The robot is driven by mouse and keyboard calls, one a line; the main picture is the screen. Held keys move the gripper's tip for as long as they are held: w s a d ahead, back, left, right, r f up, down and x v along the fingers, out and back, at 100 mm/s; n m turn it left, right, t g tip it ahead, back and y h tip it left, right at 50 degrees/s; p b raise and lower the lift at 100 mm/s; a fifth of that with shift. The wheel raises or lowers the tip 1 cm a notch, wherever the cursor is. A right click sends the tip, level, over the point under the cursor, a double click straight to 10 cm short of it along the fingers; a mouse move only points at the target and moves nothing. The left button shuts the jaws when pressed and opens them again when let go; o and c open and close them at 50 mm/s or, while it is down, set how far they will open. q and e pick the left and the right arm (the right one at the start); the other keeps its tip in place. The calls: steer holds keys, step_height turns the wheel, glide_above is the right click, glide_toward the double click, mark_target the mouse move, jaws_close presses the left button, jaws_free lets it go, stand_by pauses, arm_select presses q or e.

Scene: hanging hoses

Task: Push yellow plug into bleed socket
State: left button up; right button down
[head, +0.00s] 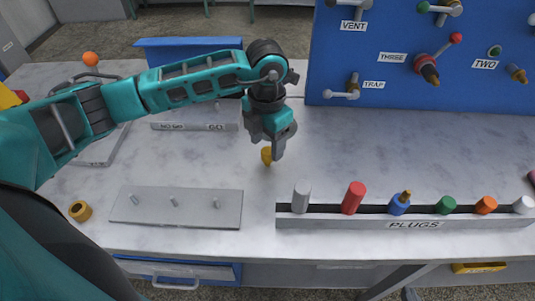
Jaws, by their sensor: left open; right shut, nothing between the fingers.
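My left gripper (275,150) points down over the middle of the table, with its fingers just above or around a small yellow piece, likely the yellow plug (266,156). The jaws are open. The near finger hides part of the piece, and I cannot tell whether it touches the fingers or rests on the table. No label reading "bleed" shows; the blue panel (400,90) at the back right has fittings labelled VENT, THREE, TWO and TRAP. My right gripper is not in view.
A grey PLUGS rack (410,221) with several coloured plugs stands at front right. A grey plate with pegs (176,208) and a yellow-brown ring (80,210) lie at front left. The table before the panel is clear.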

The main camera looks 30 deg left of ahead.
mark_target(267, 150)
arm_select(q)
step_height(267, 150, down, 5)
steer(key=shift+f, duration=0.1)
steer(key=shift+c, duration=0.2)
steer(key=c, duration=1.1)
